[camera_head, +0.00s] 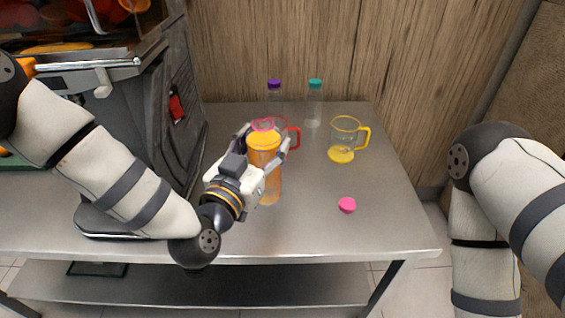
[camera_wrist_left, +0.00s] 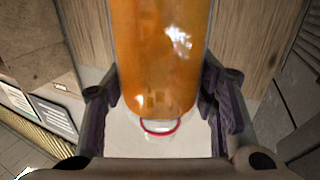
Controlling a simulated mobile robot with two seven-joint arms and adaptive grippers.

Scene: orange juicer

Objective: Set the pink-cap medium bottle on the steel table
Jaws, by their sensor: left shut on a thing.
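A clear bottle full of orange juice (camera_head: 264,152) stands out over the steel table (camera_head: 310,220), roughly upright. It also fills the middle of the left wrist view (camera_wrist_left: 155,50). My left gripper (camera_head: 266,140) is shut on it, with a finger on each side. No cap shows clearly on the bottle. A pink cap (camera_head: 347,205) lies loose on the table to the right. Orange also shows below the bottle, perhaps a reflection; I cannot tell whether the base touches the table. My right gripper is out of view; only my right arm shows.
A red-handled mug (camera_head: 295,138) stands behind the bottle, partly hidden. A yellow-handled mug (camera_head: 344,138) stands right of it. A purple-cap bottle (camera_head: 274,90) and a teal-cap bottle (camera_head: 315,100) stand at the back. The juicer (camera_head: 130,100) is at left. The front right tabletop is mostly clear.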

